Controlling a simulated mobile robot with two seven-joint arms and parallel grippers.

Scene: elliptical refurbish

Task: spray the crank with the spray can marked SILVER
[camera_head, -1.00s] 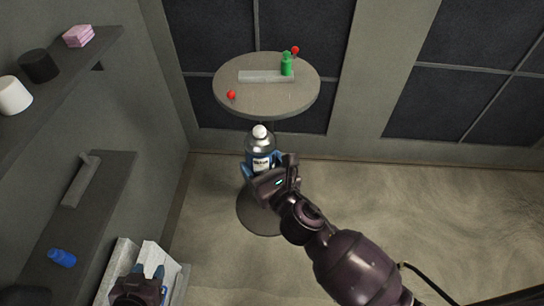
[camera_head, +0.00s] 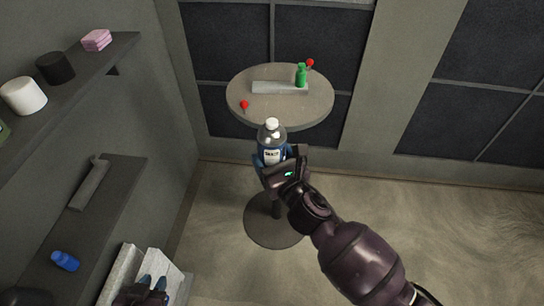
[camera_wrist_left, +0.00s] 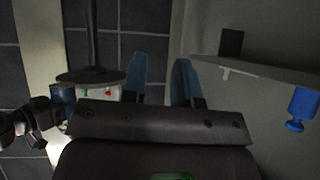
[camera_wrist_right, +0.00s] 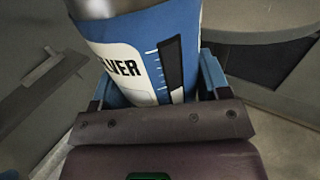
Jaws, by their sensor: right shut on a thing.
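My right gripper (camera_head: 270,166) is shut on a blue-and-silver spray can (camera_head: 271,143) with a white cap, held upright just in front of the round table. In the right wrist view the can (camera_wrist_right: 158,52) fills the space between the fingers, and "LVER" shows on its label. My left gripper (camera_head: 153,284) is open and empty at the lower left; its blue fingers also show apart in the left wrist view (camera_wrist_left: 160,75). A dark grey bar with a short peg at one end (camera_head: 90,185), possibly the crank, lies on the lower left shelf.
White (camera_head: 24,96), black and pink things stand on the upper shelf.

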